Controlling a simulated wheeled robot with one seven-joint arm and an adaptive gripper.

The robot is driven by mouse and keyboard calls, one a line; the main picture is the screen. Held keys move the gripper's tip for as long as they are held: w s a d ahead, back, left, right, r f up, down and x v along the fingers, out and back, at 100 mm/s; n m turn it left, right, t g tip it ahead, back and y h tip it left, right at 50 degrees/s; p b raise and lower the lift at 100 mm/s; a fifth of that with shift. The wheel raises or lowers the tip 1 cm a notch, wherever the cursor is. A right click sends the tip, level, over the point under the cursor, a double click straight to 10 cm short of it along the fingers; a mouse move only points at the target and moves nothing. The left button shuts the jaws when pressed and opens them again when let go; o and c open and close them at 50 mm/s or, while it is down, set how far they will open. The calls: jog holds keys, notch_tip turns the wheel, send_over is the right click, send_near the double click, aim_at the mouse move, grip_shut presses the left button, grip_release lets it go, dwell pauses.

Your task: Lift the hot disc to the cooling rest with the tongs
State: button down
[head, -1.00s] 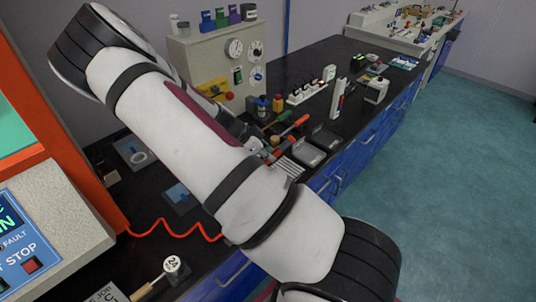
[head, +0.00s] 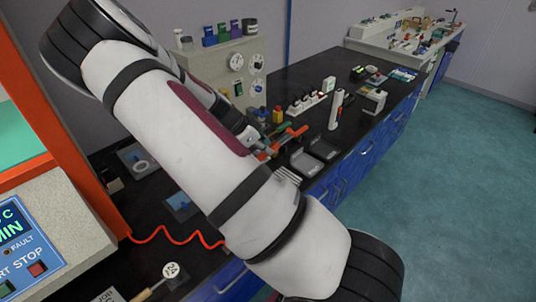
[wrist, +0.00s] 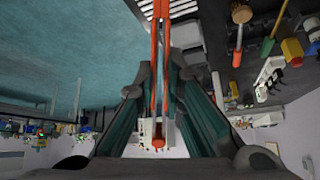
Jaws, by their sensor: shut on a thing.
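My gripper (wrist: 162,78) is shut on the orange-handled tongs (wrist: 155,40) in the wrist view. The two orange arms run between its fingers, with a rounded red end below. In the head view my gripper (head: 252,138) is partly hidden by my arm, and the orange handles (head: 296,131) stick out to its right. A slatted metal rack (head: 287,175), possibly the cooling rest, lies just below the tongs; its slats (wrist: 183,10) also show at the top of the wrist view. I cannot identify the hot disc with certainty, nor tell whether the tongs hold anything.
Two grey trays (head: 322,147) lie right of the rack. A white upright device (head: 335,109) and a bottle rack (head: 305,102) stand behind. A pad with a pale ring (head: 141,166) and an orange-framed machine (head: 85,180) are at left. The blue-fronted bench edge is close.

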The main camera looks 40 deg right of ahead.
jog(key=shift+r+p, duration=0.45)
jog(key=shift+r, duration=1.75)
jog(key=c, duration=1.7)
grip_release()
